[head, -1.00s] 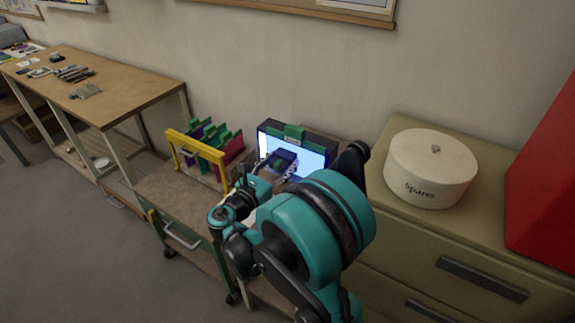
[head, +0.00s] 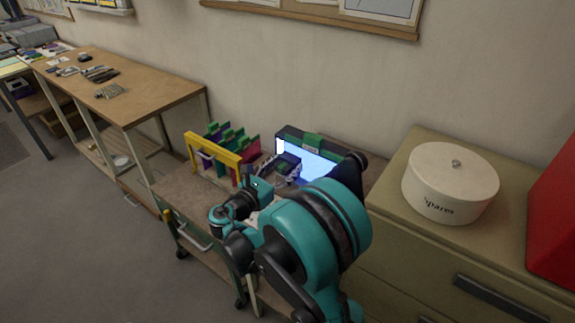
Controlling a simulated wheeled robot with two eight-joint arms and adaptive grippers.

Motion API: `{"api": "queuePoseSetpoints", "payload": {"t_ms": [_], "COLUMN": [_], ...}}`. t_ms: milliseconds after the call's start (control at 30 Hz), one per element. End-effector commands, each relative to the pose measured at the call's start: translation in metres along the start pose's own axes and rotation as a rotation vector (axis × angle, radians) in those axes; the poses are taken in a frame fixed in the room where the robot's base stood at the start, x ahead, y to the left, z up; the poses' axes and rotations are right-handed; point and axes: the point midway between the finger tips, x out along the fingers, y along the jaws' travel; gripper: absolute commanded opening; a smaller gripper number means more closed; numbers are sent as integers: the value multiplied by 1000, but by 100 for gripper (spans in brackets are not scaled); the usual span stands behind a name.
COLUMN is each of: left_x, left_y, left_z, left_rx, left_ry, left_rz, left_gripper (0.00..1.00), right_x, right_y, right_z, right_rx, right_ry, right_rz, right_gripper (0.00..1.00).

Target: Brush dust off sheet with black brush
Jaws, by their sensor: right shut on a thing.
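A bright lit panel (head: 318,168) in a dark frame stands at the back of the wooden-topped cart, with a green clip (head: 312,144) on its top edge. Any glass sheet in front of it, and dust on it, cannot be made out. My right gripper (head: 287,166) is in front of the panel's left part, shut on a small dark thing. That thing is mostly hidden by the gripper and too small to tell surely as the black brush. My right arm covers the panel's lower right. My left gripper is not in view.
A yellow-framed rack (head: 213,149) with coloured panes stands close left of my right gripper. A white "Spares" tin (head: 450,185) sits on the beige cabinet (head: 405,215) at the right, beside a red block (head: 556,225). A workbench (head: 150,95) with tools stands left.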

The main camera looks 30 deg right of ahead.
Motion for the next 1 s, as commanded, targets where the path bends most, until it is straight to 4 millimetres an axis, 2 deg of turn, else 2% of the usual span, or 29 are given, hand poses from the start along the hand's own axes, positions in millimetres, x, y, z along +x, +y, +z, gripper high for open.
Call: {"api": "queuePoseSetpoints", "payload": {"t_ms": [433, 867, 1000], "left_x": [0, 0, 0], "left_y": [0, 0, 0], "left_z": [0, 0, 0], "left_rx": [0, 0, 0], "left_ry": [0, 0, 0], "left_rz": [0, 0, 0], "left_gripper": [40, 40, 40], "right_x": [-46, -52, -60], "right_y": [0, 0, 0], "right_z": [0, 0, 0], "right_rx": [0, 0, 0], "right_ry": [0, 0, 0], "right_rz": [2, 0, 2], "right_gripper": [21, 21, 21]}}
